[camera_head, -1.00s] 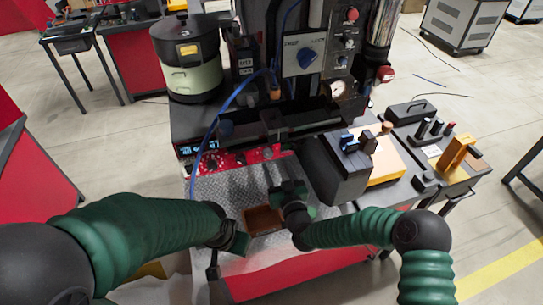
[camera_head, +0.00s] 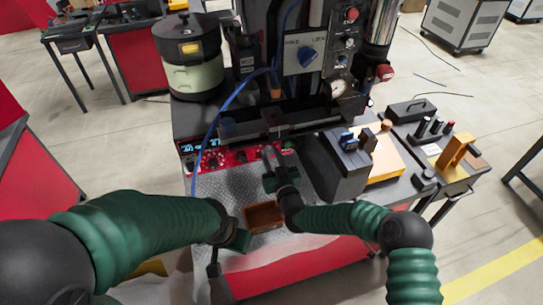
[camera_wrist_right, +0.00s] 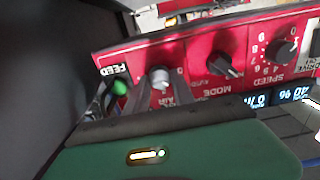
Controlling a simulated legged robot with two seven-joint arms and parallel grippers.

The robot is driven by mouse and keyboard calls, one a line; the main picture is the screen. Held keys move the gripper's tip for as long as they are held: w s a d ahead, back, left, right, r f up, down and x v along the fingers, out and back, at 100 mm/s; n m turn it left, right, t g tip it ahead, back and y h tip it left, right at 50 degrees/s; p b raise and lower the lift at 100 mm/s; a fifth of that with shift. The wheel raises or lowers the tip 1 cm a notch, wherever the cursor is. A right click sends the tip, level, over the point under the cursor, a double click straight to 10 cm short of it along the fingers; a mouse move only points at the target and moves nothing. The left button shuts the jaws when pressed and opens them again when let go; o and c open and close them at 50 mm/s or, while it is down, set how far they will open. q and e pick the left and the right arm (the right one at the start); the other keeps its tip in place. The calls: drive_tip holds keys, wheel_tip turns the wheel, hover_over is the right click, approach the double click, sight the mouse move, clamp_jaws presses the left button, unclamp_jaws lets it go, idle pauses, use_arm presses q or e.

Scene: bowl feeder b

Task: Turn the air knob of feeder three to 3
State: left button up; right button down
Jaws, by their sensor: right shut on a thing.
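The feeder's red control panel (camera_head: 228,158) runs along the front of the machine. In the right wrist view the panel is upside down, and the grey air knob (camera_wrist_right: 160,77) sits between my right gripper's fingers (camera_wrist_right: 159,88). My right gripper (camera_head: 270,157) is shut on this knob, and its fingers hide part of the knob and its scale. The knob's setting cannot be read. The black mode knob (camera_wrist_right: 226,65) and the speed knob (camera_wrist_right: 282,51) are beside it. My left gripper (camera_head: 236,239) hangs near the front of the table, and its jaws are not clear.
The green feed button (camera_wrist_right: 120,88) is close beside the fingers. A brown bin (camera_head: 264,217) lies on the metal plate (camera_head: 228,190) below my right arm. A blue hose (camera_head: 222,105) arcs down past the panel's left end. A dark box (camera_head: 340,165) stands right of the plate.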

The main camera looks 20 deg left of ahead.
drive_tip(key=m+b, duration=0.3)
drive_tip(key=shift+w+d+f+b, duration=0.1)
drive_tip(key=shift+f+b, duration=0.05)
drive_tip(key=shift+b, duration=0.15)
drive_tip(key=m+b, duration=0.4)
drive_tip(key=m, duration=0.1)
drive_tip(key=shift+m, duration=0.4)
drive_tip(key=m+b, duration=0.4)
drive_tip(key=m, duration=0.1)
drive_tip(key=shift+w+d, duration=0.1)
drive_tip(key=shift+d, duration=0.05)
drive_tip(key=shift+m+b, duration=1.2)
drive_tip(key=shift+m, duration=0.8)
